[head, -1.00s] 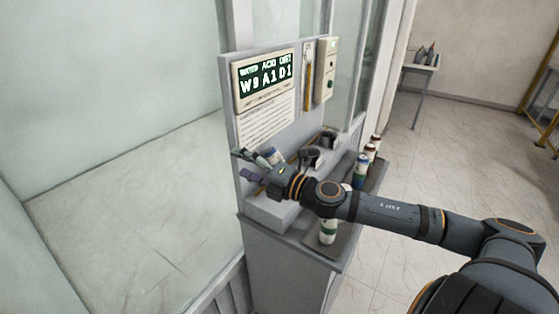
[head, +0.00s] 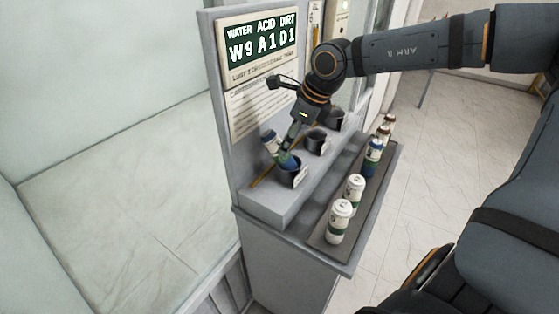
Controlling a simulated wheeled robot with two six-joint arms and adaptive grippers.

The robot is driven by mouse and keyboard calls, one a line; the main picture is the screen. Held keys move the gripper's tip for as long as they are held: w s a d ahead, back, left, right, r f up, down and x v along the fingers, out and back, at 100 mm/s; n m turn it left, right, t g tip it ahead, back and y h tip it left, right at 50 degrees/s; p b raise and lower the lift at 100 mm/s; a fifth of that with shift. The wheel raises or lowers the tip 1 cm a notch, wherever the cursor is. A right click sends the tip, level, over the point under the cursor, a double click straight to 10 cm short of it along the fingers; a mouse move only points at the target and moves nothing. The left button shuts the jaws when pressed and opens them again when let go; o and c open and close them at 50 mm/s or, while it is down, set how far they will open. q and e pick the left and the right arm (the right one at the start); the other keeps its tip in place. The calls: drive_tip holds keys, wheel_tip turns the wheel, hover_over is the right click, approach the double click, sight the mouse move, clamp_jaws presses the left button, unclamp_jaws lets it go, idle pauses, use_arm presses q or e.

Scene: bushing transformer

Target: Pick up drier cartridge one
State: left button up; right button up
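Several drier cartridges are in view, and I cannot read which is number one. Two white ones with green bands, a front one (head: 339,222) and one behind it (head: 353,192), stand upright on the right-hand tray (head: 321,240). A blue-banded cartridge (head: 373,158) stands farther back. Another white-and-blue cartridge (head: 269,139) leans, its lower end at the front black cup (head: 293,177). My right gripper (head: 287,152) points down at this leaning cartridge and partly covers it. Whether its fingers grip it is unclear. My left gripper is out of view.
Two more black cups, a middle one (head: 315,142) and a rear one (head: 335,121), stand on the grey step. A sign board reading "WATER ACID DIRT, W9 A1 D1" (head: 262,42) rises behind. Brown-banded cartridges (head: 384,132) stand at the tray's far end.

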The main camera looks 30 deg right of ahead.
drive_tip(key=shift+w+f, duration=0.35)
drive_tip(key=shift+f, duration=0.05)
drive_tip(key=shift+w+f, duration=0.2)
drive_tip(key=shift+f, duration=0.05)
drive_tip(key=shift+f+p, duration=0.15)
drive_tip(key=shift+p, duration=0.25)
drive_tip(key=x, duration=0.2)
drive_tip(key=p+x, duration=0.1)
drive_tip(key=x, duration=0.2)
drive_tip(key=shift+w+a+r+p, duration=0.15)
drive_tip(key=shift+w+r+p, duration=0.05)
drive_tip(key=shift+w+p, duration=0.15)
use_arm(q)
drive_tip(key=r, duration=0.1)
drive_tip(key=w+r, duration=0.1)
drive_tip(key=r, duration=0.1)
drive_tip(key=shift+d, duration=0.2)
use_arm(e)
drive_tip(key=shift+s+r, duration=0.1)
drive_tip(key=shift+s, duration=0.05)
drive_tip(key=shift+c, duration=1.3)
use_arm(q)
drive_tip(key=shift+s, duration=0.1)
use_arm(e)
clamp_jaws()
